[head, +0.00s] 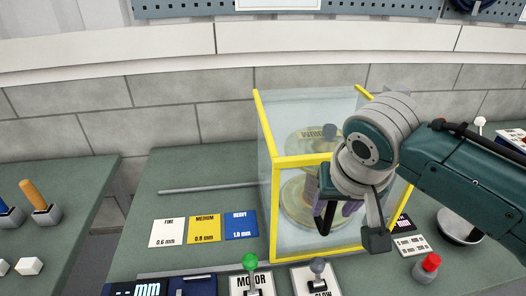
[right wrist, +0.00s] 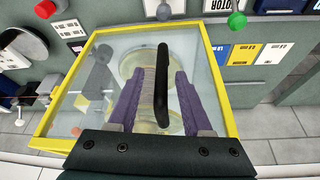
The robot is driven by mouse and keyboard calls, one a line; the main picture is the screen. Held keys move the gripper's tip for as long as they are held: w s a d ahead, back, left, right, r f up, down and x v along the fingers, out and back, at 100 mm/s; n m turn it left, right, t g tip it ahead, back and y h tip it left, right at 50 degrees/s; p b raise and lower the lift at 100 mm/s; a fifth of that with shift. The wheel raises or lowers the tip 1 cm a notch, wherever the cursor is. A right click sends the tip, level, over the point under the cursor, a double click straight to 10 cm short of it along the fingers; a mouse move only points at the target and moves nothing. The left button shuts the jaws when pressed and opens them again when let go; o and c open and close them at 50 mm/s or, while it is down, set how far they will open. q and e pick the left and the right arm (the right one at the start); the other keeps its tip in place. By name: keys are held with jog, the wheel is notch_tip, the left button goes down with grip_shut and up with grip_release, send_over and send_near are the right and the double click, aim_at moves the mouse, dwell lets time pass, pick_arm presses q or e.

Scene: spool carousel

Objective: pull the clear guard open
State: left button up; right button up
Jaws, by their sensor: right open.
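The clear guard (head: 292,162) is a see-through box with yellow edges on the green bench. Its front looks closed. Round spools (head: 309,140) show through it. A black bar handle (head: 325,218) sits on the guard's front, partly hidden by my right gripper (head: 335,208). In the right wrist view, the handle (right wrist: 161,85) lies between the two purple fingers of the right gripper (right wrist: 160,78), with gaps on both sides. The fingers are open and hold nothing. The guard's yellow frame (right wrist: 231,110) surrounds them in that view. My left gripper is not in view.
Fine, medium and heavy cards (head: 204,229) lie left of the guard. A green-knobbed lever (head: 250,262) and a grey-knobbed lever (head: 317,266) stand in front. A red button (head: 431,263) and a bowl (head: 460,227) are at right. A grey rod (head: 208,188) lies behind the cards.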

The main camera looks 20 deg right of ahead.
aim_at(326, 216)
jog(key=shift+b+x, duration=0.6)
jog(key=shift+x, duration=1.95)
jog(key=shift+a, duration=0.15)
jog(key=shift+c, duration=0.2)
grip_shut()
